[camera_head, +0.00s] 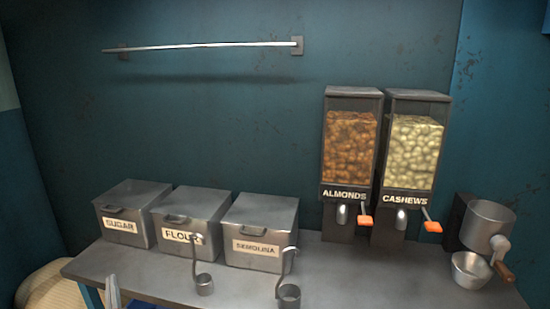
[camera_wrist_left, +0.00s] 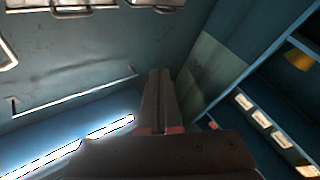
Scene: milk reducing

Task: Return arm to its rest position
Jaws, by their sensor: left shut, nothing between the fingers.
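My left gripper (camera_wrist_left: 160,75) shows in the left wrist view with its two dark fingers together and nothing between them. The wall and a corner of the room lie beyond the fingers, and they touch nothing that I can see. In the head view a small pale shape (camera_head: 112,293) stands at the front left edge of the counter; it is too small to tell whether it is part of my left gripper. My right gripper is not in view.
The grey counter (camera_head: 350,283) holds metal bins for sugar (camera_head: 131,212), flour (camera_head: 190,221) and semolina (camera_head: 260,232). Two scoops (camera_head: 204,284) stand before them. Almond (camera_head: 350,150) and cashew (camera_head: 411,150) dispensers and a grinder (camera_head: 487,225) stand right. A rail (camera_head: 205,46) crosses the wall.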

